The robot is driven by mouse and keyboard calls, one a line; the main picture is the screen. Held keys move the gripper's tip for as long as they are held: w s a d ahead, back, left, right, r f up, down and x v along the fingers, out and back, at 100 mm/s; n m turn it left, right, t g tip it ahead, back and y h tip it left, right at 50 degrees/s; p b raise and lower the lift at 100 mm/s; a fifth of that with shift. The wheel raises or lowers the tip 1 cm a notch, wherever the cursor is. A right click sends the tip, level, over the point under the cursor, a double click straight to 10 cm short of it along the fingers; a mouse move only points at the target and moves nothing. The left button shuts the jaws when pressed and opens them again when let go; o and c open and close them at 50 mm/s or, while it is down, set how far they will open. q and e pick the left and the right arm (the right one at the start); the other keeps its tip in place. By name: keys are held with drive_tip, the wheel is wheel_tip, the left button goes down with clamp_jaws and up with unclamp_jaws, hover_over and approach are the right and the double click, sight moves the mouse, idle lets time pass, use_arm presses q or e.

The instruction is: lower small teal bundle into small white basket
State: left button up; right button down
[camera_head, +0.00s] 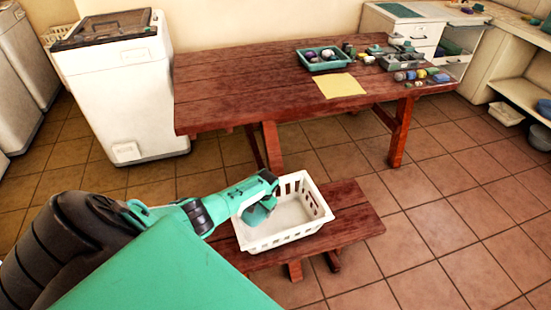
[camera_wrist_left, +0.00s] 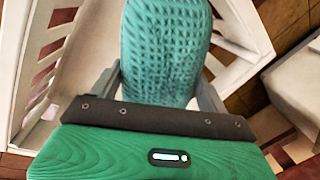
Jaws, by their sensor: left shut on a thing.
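The small teal bundle (camera_wrist_left: 165,50) is a knobbly, rounded textile piece, filling the upper middle of the left wrist view. My left gripper (camera_wrist_left: 158,92) is shut on it, one grey finger on either side. In the head view my left gripper (camera_head: 262,203) points down inside the small white basket (camera_head: 285,238), near its left side, largely hiding the bundle. The basket has slatted walls and an open top; its white wall also shows in the left wrist view (camera_wrist_left: 240,25). I cannot tell whether the bundle touches the basket floor. My right gripper is not in view.
The basket stands on a low red wooden bench (camera_head: 355,215). Behind is a red wooden table (camera_head: 235,85) with a teal tray (camera_head: 322,67), a yellow cloth (camera_head: 340,86) and several small items. A white washing machine (camera_head: 125,95) stands at left. The tiled floor at right is clear.

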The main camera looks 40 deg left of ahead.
use_arm(q)
drive_tip(key=b, duration=0.4)
hover_over(262, 227)
drive_tip(key=shift+d+f, duration=0.1)
drive_tip(key=shift+f, duration=2.55)
drive_tip(key=shift+b+x, duration=0.8)
drive_tip(key=shift+b, duration=0.05)
drive_tip(key=shift+d+f, duration=0.15)
drive_tip(key=shift+f, duration=0.05)
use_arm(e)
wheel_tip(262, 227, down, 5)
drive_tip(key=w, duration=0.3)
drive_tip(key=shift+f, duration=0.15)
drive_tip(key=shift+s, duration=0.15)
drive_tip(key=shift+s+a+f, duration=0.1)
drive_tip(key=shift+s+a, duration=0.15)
use_arm(q)
drive_tip(key=shift+f+b, duration=0.25)
drive_tip(key=shift+b, duration=0.15)
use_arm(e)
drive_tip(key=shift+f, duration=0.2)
use_arm(q)
drive_tip(key=shift+f+b, duration=0.6)
drive_tip(key=shift+f, duration=0.1)
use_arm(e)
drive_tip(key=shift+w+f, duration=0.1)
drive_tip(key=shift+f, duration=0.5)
